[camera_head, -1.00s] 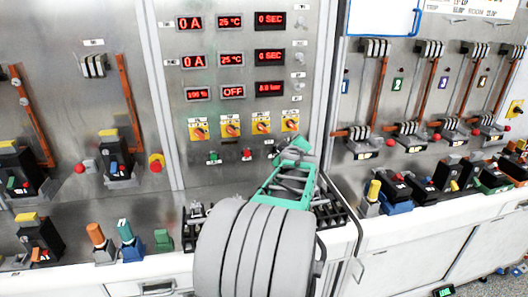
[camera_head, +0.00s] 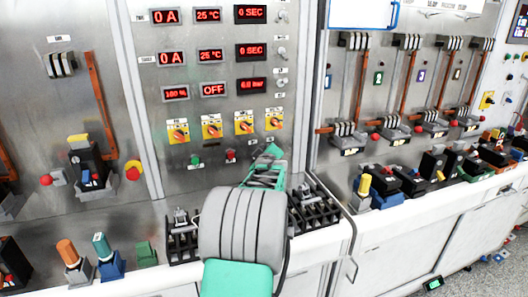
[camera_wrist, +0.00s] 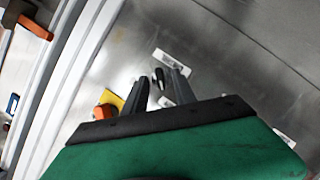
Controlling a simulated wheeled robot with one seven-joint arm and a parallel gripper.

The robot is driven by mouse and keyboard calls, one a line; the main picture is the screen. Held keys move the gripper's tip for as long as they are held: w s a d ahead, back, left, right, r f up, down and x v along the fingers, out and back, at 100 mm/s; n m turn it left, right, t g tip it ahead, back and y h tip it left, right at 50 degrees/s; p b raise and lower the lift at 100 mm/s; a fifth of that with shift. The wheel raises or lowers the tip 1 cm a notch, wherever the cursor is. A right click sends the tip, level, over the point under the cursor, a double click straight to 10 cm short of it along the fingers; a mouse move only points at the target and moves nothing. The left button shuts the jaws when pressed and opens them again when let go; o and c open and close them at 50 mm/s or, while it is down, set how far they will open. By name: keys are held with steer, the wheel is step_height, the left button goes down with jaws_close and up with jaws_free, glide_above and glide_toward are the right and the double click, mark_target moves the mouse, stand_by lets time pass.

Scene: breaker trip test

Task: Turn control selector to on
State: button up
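Four selectors with orange knobs on yellow plates form a row on the middle panel: the far left one (camera_head: 178,132), the second (camera_head: 212,127), the third (camera_head: 244,123) and the far right one (camera_head: 273,120). Their labels are too small to read, so I cannot tell which is the control selector. My gripper (camera_head: 268,152) is just below the far right selector. In the wrist view my gripper (camera_wrist: 158,86) has its fingers apart. A small dark and silver knob (camera_wrist: 158,78) shows between them, with contact unclear. An orange knob on yellow (camera_wrist: 107,98) is left of the fingers.
Red displays (camera_head: 212,90) sit above the selectors. A green button (camera_head: 195,160) and a red button (camera_head: 231,155) are below them, left of my gripper. Black terminal blocks (camera_head: 316,208) stand on the ledge. Breaker panels with copper bars flank both sides.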

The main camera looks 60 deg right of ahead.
steer(key=shift+w, duration=0.1)
jaws_close()
stand_by(0.6)
